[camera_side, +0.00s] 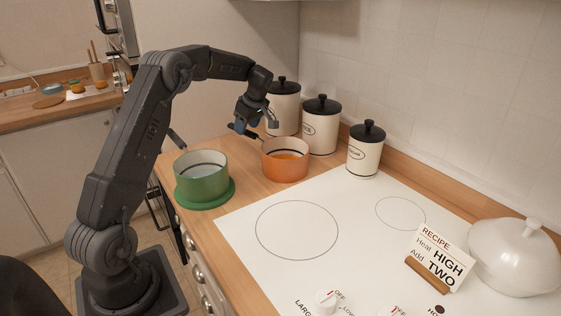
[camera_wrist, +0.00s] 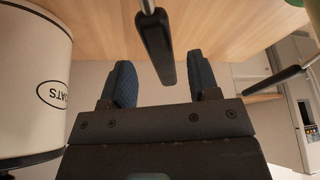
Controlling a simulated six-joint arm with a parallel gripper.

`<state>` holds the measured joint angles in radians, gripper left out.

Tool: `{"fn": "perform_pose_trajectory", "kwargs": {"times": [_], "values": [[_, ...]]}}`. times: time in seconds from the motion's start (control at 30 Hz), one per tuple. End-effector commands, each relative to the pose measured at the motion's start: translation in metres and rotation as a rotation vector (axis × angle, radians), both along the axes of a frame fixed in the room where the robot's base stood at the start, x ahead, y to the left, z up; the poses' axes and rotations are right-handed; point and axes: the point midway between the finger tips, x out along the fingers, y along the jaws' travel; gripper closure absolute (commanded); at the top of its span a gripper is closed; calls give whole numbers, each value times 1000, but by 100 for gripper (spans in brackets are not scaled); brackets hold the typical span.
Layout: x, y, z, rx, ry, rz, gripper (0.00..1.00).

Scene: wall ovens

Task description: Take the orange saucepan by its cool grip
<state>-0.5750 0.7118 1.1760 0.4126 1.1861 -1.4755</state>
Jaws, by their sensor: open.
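In the wrist view my gripper (camera_wrist: 160,68) is open. The black grip (camera_wrist: 156,46) comes down from the top of the picture and lies between the two blue-padded fingers, with a visible gap on each side. The saucepan's body is out of the wrist view.
A green saucepan (camera_side: 201,182) on a green mat stands to the left; its black handle (camera_wrist: 275,79) shows right of my fingers. Canisters with black lids (camera_side: 321,128) stand close behind; one labelled OATS (camera_wrist: 35,85) is left of my gripper. A recipe card (camera_side: 440,258) and white lidded pot (camera_side: 515,260) stand right.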

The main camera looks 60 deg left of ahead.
Motion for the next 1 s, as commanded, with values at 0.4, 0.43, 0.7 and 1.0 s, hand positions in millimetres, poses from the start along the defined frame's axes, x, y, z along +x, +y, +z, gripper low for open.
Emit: {"fn": "perform_pose_trajectory", "kwargs": {"times": [0.4,0.43,0.7,1.0], "values": [[-9,17,-46,-1,2,1,45],[-9,18,-47,0,1,0,45],[-9,18,-47,0,0,-1,49],[-9,18,-47,0,0,-1,78]]}}
